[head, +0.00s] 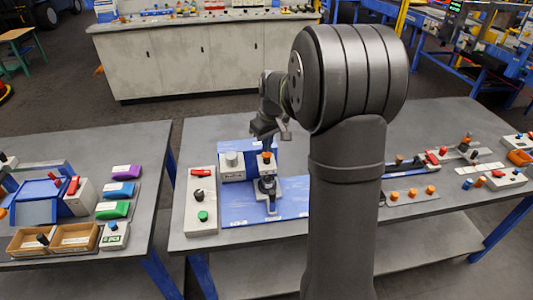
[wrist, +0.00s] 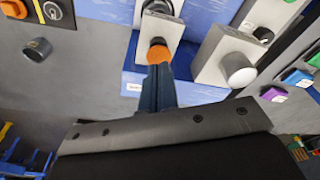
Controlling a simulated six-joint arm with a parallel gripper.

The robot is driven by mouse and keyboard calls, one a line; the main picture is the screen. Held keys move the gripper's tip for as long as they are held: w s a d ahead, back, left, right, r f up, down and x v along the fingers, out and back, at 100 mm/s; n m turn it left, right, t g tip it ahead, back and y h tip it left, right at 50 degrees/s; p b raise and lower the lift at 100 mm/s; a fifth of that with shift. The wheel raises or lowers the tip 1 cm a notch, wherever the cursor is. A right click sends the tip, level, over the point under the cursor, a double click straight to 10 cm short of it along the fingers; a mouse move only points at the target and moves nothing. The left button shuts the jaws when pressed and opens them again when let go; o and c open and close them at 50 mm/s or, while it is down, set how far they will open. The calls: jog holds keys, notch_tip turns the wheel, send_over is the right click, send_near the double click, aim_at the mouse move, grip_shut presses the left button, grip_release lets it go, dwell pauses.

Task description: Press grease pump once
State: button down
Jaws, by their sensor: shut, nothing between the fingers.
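In the wrist view, an orange round cap (wrist: 158,52) sits on a grey block (wrist: 158,28) against a blue station. My gripper's fingers (wrist: 158,70) are shut and empty, with their tips just in front of the cap; I cannot tell whether they touch it. In the head view, my gripper (head: 267,147) points down above the orange cap (head: 266,156) at the middle station. A dark cylinder with a grey fitting (head: 269,190) stands below it on the blue base plate (head: 293,203). No readable label shows which part is the grease pump.
A block with a pale round knob (head: 232,159) stands close left of the orange cap. A control panel (head: 201,215) with red, black and green controls lies further left. More control blocks with orange buttons (head: 413,192) are on the right. My arm hides part of the bench.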

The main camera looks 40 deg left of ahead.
aim_at(267, 154)
jog(key=shift+f, duration=1.3)
jog(key=shift+r, duration=1.3)
notch_tip(267, 154, up, 7)
